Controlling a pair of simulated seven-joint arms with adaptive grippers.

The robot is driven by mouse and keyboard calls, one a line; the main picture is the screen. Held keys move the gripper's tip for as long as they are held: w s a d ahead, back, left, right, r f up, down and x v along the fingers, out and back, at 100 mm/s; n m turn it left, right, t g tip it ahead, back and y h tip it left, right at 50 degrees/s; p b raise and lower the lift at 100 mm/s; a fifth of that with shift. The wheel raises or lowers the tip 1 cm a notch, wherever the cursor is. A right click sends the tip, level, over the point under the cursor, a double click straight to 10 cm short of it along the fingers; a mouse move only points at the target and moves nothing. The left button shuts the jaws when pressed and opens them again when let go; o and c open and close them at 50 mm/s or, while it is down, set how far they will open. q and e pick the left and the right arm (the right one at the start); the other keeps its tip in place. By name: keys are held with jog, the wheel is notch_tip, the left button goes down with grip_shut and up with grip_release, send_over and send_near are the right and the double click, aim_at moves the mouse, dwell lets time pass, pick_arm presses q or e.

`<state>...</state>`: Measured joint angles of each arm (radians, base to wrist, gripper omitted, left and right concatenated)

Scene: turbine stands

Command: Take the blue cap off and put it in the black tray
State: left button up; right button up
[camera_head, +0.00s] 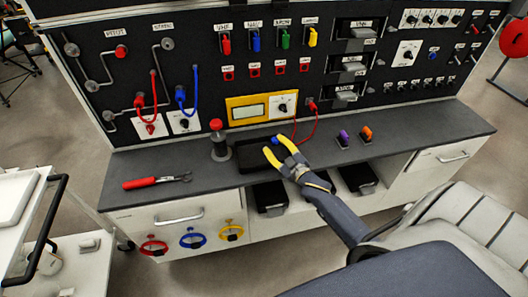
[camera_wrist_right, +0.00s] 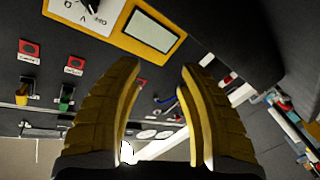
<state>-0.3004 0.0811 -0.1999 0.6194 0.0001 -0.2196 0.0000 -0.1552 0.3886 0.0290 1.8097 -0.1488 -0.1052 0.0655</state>
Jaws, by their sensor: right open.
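My right gripper (camera_head: 275,146) has yellow fingers and is open, over the right part of the shallow black tray (camera_head: 250,160) on the bench. A small blue piece (camera_head: 276,140), which may be the blue cap, shows close to the fingertips in the head view. I cannot tell whether it touches them or what it rests on. In the right wrist view the fingers (camera_wrist_right: 157,70) are apart with nothing clearly held between them. The arm and fingers hide part of the tray. My left gripper is not in view.
A purple piece (camera_head: 343,137) and an orange piece (camera_head: 366,133) stand on the bench to the right. A red-topped post (camera_head: 217,138) stands left of the tray, and red-handled pliers (camera_head: 150,182) lie further left. The black panel (camera_head: 200,72) with switches and cables rises behind.

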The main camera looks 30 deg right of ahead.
jog(key=s, duration=0.8)
dwell(0.4)
jog(key=s+a+f+g+h, duration=0.2)
jog(key=s+a+g, duration=0.15)
jog(key=s, duration=0.35)
jog(key=s+a+f+n+g+h, duration=0.1)
jog(key=s+a+f+g, duration=0.1)
jog(key=s+g, duration=0.35)
jog(key=s+a+f+g+h, duration=0.2)
jog(key=s+a, duration=0.1)
jog(key=s, duration=0.6)
jog(key=s+a+f+g+y, duration=0.1)
jog(key=s+a+f+y, duration=0.15)
jog(key=f, duration=1.45)
jog(key=s+a+f+g+y, duration=0.1)
jog(key=a+f+g, duration=0.15)
jog(key=f, duration=1.35)
jog(key=s+f+m+g+y, duration=0.1)
jog(key=s+f+m+g, duration=0.1)
jog(key=s+f, duration=1.7)
jog(key=shift+s+m, duration=0.7)
jog(key=shift+s, duration=0.35)
